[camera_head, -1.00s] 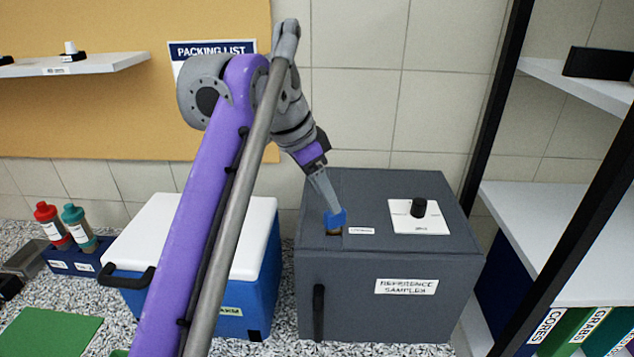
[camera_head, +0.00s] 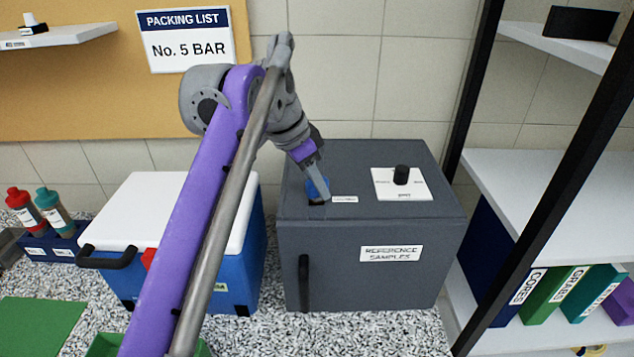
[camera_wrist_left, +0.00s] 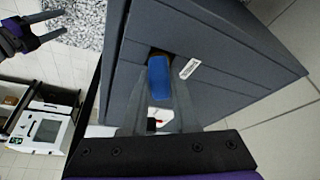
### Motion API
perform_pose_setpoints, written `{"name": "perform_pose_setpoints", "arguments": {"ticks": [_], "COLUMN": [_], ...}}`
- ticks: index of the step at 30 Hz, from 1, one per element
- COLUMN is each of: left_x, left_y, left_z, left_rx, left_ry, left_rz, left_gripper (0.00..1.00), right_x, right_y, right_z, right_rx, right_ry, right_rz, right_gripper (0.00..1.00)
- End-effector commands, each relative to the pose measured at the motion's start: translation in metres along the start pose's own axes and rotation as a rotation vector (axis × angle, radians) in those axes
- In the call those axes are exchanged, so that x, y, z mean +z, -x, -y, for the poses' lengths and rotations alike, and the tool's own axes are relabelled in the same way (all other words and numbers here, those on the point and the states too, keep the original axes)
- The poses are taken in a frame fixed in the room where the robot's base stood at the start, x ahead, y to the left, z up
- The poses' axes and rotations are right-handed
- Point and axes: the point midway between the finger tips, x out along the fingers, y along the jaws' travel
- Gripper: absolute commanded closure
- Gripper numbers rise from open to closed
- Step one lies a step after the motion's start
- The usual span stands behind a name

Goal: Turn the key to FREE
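The blue key (camera_head: 316,190) stands at the front left of the top of the grey box (camera_head: 375,235) marked "REFERENCE SAMPLES". A small white label (camera_head: 345,199) lies beside it, its text too small to read. My left gripper (camera_head: 322,188) reaches down onto the key. In the left wrist view the key (camera_wrist_left: 159,77) sits between the two fingertips, which close on its sides. The fingers partly hide it in the head view. My right gripper (camera_wrist_left: 50,27) shows at the upper left of the wrist view, fingers apart and empty.
A black knob (camera_head: 401,175) on a white plate stands to the right on the same box. A blue cooler (camera_head: 250,260) with a white lid is to the left. A shelf with a black post (camera_head: 545,185) stands at the right.

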Motion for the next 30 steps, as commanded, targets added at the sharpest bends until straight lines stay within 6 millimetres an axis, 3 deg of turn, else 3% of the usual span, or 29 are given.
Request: {"name": "perform_pose_setpoints", "arguments": {"ticks": [1, 4, 13, 30], "left_x": [0.000, 0.000, 0.000, -0.002], "left_y": [0.000, 0.000, 0.001, 0.002], "left_z": [0.000, 0.000, -0.001, -0.001], "left_rx": [0.000, 0.001, -0.027, -0.286], "left_ry": [0.000, 0.000, 0.065, 0.686], "left_rz": [0.000, 0.000, 0.000, -0.001], "left_gripper": [0.84, 1.00, 1.00, 1.00], "right_x": [0.000, 0.000, -0.001, -0.021], "right_y": [0.000, 0.000, 0.001, 0.017], "right_z": [0.000, 0.000, 0.000, 0.000], "right_rx": [0.000, 0.000, 0.000, 0.000], "right_ry": [0.000, 0.000, 0.000, 0.000], "right_rz": [0.000, 0.000, -0.001, -0.020], "right_gripper": [0.38, 0.38, 0.38, 0.38]}}
